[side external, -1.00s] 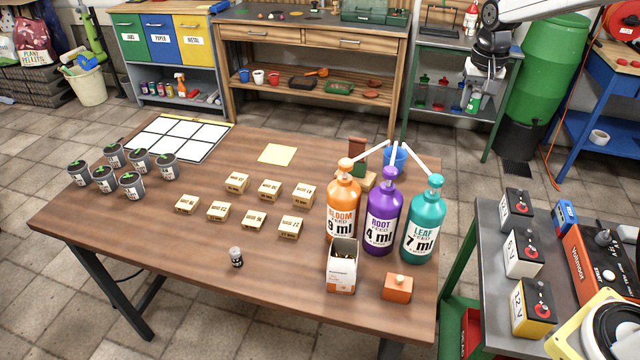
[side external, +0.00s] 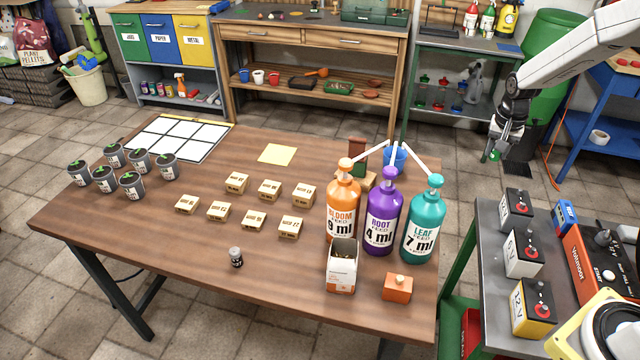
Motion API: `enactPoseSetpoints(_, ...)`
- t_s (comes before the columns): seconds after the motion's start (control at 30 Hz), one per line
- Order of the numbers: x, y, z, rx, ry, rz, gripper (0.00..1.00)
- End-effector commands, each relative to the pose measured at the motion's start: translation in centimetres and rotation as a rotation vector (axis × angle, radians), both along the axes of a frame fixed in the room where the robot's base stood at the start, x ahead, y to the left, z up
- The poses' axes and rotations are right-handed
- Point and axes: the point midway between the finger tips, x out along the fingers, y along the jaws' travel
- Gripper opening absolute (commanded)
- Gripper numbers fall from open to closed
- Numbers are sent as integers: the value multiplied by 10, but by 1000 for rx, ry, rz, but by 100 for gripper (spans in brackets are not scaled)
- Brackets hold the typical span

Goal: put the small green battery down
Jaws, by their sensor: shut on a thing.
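My gripper (side external: 499,148) is at the upper right of the side view, pointing down. It is shut on the small green battery (side external: 495,155), of which only a little green shows between the fingers. The battery is in the air, to the right of the wooden table and its pump bottles. In the picture it appears above and behind the grey side bench (side external: 487,210) at the right. Most of the battery is hidden by the fingers.
The bench carries several labelled batteries (side external: 523,254) and an orange voltmeter (side external: 590,265). The wooden table (side external: 150,225) holds three pump bottles (side external: 382,215), small boxes and seedling pots. A green barrel (side external: 545,100) stands behind my arm.

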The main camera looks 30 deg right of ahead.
Motion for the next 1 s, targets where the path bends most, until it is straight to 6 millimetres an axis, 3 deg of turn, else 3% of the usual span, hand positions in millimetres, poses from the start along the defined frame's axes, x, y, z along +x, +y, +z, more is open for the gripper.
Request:
enactPoseSetpoints(0.03, -1, 0, -17, 2, 5, 1, 0)
enactPoseSetpoints(0.2, -1, 0, -62, 1, 5, 1, 0)
enactPoseSetpoints(0.5, 0, 0, -117, 1, 2, 0, 0)
enactPoseSetpoints(0.7, 0, 0, -131, -1, -1, 1, 0)
enactPoseSetpoints(1.0, 4, 4, -132, -1, 0, 2, 0)
